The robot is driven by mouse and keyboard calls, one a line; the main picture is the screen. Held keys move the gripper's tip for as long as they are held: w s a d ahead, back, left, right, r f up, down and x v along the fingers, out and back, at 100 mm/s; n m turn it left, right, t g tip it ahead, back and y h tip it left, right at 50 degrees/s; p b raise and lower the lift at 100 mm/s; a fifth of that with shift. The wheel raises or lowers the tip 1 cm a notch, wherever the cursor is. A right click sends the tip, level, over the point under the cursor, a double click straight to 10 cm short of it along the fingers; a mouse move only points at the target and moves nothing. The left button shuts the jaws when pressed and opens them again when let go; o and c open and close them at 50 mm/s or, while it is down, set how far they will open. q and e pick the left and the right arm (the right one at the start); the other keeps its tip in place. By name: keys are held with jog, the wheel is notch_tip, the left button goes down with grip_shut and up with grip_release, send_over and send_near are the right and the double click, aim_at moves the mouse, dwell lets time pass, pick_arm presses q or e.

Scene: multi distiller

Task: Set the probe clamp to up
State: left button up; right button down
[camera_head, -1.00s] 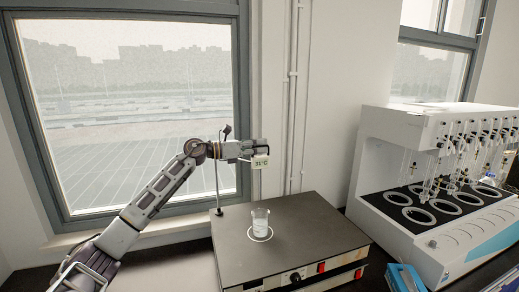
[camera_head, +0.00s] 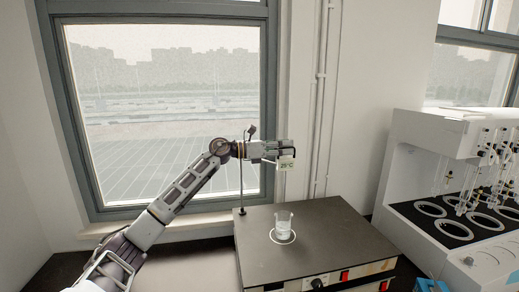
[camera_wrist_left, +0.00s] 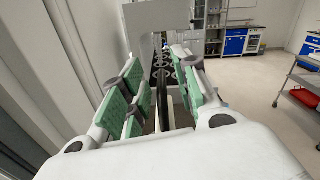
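The probe clamp is on a thin upright stand rod (camera_head: 241,185) at the back left of the hotplate. Its small pale display (camera_head: 286,163) hangs at my left gripper's fingers, and the clamp itself is largely hidden by the gripper. My left gripper (camera_head: 280,150) points right at clamp height, above the beaker (camera_head: 283,230). In the left wrist view my left gripper (camera_wrist_left: 160,92) has its green-padded fingers apart, with a dark bar (camera_wrist_left: 162,105) between them and gaps visible at its sides. My right gripper is not in view.
The hotplate (camera_head: 325,222) has a dark top and red switches in front. A white multi-position distiller (camera_head: 408,165) stands at the right. A window (camera_head: 160,75) is behind my left arm. The right part of the hotplate top is clear.

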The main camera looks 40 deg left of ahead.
pick_arm(q)
jog(key=v, duration=1.1)
jog(key=shift+s+r, duration=0.15)
jog(key=shift+s, duration=0.1)
dwell(0.6)
jog(key=shift+a, duration=0.1)
dwell(0.4)
